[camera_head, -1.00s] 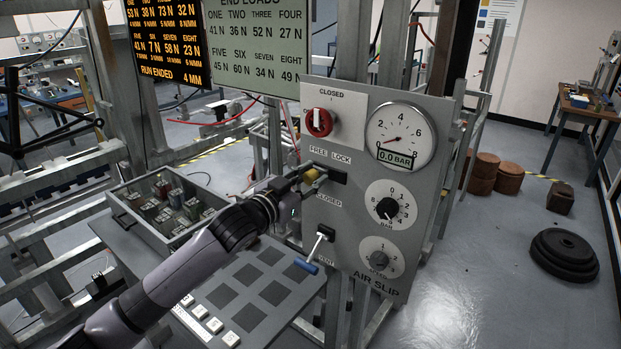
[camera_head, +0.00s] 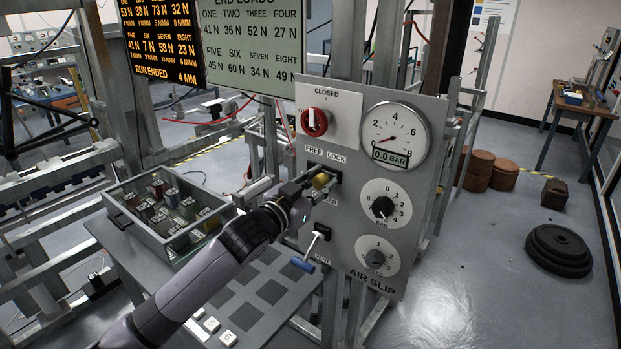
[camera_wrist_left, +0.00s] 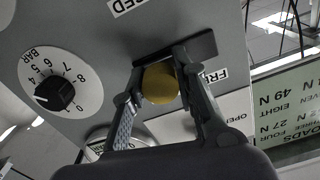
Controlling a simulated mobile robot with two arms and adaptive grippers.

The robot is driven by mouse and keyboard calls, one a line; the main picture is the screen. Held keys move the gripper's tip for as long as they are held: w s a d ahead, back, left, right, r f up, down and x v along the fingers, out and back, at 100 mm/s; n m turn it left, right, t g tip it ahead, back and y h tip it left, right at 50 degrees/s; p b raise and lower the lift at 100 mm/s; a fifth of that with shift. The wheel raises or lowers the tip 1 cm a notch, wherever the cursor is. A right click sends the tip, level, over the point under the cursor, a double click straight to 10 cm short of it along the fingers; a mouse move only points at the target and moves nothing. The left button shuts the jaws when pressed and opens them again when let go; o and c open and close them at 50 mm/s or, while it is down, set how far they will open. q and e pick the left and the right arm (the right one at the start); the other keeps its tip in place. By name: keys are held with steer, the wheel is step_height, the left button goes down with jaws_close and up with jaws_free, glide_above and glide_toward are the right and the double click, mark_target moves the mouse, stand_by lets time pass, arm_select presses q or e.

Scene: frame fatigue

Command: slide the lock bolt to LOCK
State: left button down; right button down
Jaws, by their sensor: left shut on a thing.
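The lock bolt's yellow knob (camera_head: 321,181) stands out from a dark slot (camera_head: 337,173) in the grey panel, under the words FREE and LOCK (camera_head: 326,156). My left gripper (camera_head: 320,183) is shut on the knob. In the left wrist view, which is turned over, the knob (camera_wrist_left: 160,83) sits between the two fingers. Bare slot (camera_wrist_left: 202,46) shows toward the FREE label (camera_wrist_left: 215,75), so the knob is toward the LOCK side. The slot's LOCK end is partly hidden by the gripper. My right gripper is not in view.
A red rotary switch (camera_head: 314,122) and a pressure gauge (camera_head: 396,138) reading 0.0 BAR are above. A blue-handled lever (camera_head: 303,264) hangs just below my gripper. Two dials (camera_head: 383,207) are at the right. A tray of blocks (camera_head: 122,212) stands at the left.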

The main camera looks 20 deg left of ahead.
arm_select(q)
steer(key=shift+d, duration=0.1)
steer(key=c, duration=1.3)
jaws_free()
steer(key=shift+d, duration=0.2)
steer(key=shift+c, duration=0.2)
steer(key=shift+o, duration=0.5)
steer(key=shift+a, duration=0.1)
steer(key=v, duration=1.2)
